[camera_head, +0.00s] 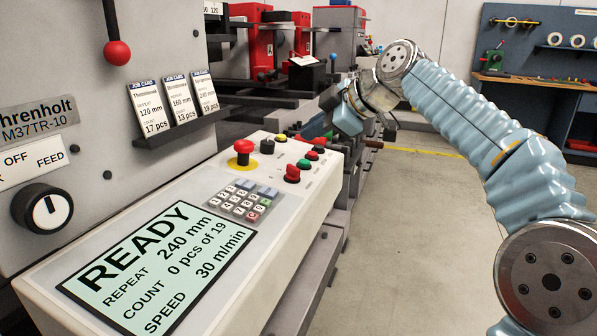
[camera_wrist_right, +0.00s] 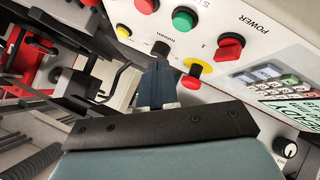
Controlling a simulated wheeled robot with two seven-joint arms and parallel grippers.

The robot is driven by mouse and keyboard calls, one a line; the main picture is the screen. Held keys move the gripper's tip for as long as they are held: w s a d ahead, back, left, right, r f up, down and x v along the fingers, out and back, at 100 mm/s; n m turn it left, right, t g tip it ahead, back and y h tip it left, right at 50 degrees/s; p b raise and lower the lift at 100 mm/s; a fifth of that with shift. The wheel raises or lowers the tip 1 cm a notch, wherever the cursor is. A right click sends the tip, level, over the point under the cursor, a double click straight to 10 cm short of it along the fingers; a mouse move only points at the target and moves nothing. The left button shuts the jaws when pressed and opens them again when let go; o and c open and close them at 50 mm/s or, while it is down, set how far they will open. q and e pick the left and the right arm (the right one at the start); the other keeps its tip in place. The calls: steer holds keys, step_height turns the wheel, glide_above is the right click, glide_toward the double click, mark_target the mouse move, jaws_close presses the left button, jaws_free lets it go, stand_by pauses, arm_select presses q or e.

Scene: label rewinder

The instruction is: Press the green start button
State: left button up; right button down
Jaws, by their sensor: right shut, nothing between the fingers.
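The green start button (camera_head: 303,163) sits on the sloped control panel, between a red button (camera_head: 312,155) and the red power switch (camera_head: 292,174). In the right wrist view the green button (camera_wrist_right: 184,20) is near the top, beside the red power switch (camera_wrist_right: 229,47). My right gripper (camera_head: 347,112) is beyond the panel's far right edge, apart from the button. Its dark fingers (camera_wrist_right: 157,82) are shut and empty, and appear in front of the panel's edge in the wrist view. My left gripper is not in view.
A red emergency stop on a yellow base (camera_head: 243,150), a black knob (camera_head: 267,146) and a keypad (camera_head: 246,199) share the panel. The display (camera_head: 160,262) reads READY. Machine parts stand behind my right gripper. Open floor (camera_head: 400,220) lies right of the panel.

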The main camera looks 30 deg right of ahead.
mark_target(304, 163)
steer(key=shift+w+a+f+b, duration=0.15)
steer(key=shift+w+f, duration=0.05)
steer(key=shift+f, duration=0.3)
steer(key=shift+w+a+f+b, duration=0.15)
steer(key=shift+f, duration=0.35)
steer(key=shift+s+d+f, duration=0.2)
steer(key=shift+d, duration=0.05)
steer(key=shift+f+b, duration=0.25)
steer(key=shift+b, duration=0.15)
steer(key=shift+w+a+f, duration=0.1)
steer(key=shift+a, duration=0.05)
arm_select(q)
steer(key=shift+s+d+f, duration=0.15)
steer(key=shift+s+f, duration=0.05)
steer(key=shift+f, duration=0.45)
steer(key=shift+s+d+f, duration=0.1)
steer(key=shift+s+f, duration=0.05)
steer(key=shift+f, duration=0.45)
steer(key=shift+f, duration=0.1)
arm_select(e)
steer(key=shift+f, duration=0.1)
arm_select(q)
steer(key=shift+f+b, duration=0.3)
steer(key=shift+b, duration=0.15)
arm_select(e)
steer(key=shift+f, duration=0.3)
